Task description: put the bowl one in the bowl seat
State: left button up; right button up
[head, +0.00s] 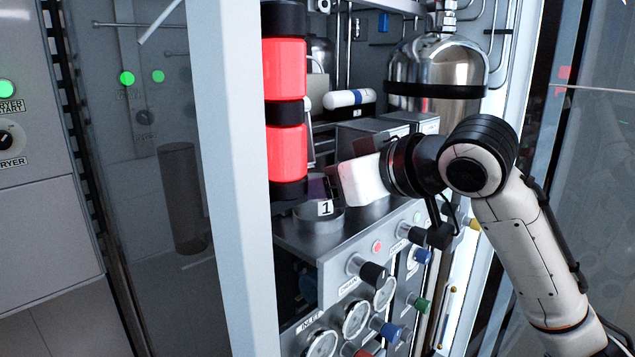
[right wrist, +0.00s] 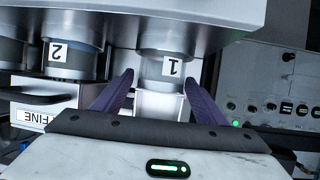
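A round metal cup marked 1 (head: 319,217) stands on the steel ledge inside the cabinet. In the right wrist view, which is upside down, the metal cylinder marked 1 (right wrist: 164,68) appears between my right fingertips. I cannot tell whether this is bowl one or its seat. My right gripper (head: 320,188) reaches in from the right, just above and behind the cup; its dark purple fingers show widely apart in the right wrist view (right wrist: 159,80). Contact with the cylinder is not clear. My left gripper is not in view.
A similar cylinder marked 2 (right wrist: 70,55) stands beside it. A red and black column (head: 285,95) and a pale cabinet post (head: 238,180) stand close on the left. Gauges and coloured knobs (head: 372,273) line the panel front. A steel tank (head: 437,75) is behind.

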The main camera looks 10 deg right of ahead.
jog(key=shift+s+r, duration=0.1)
jog(key=b+v, duration=0.1)
jog(key=v, duration=1.1)
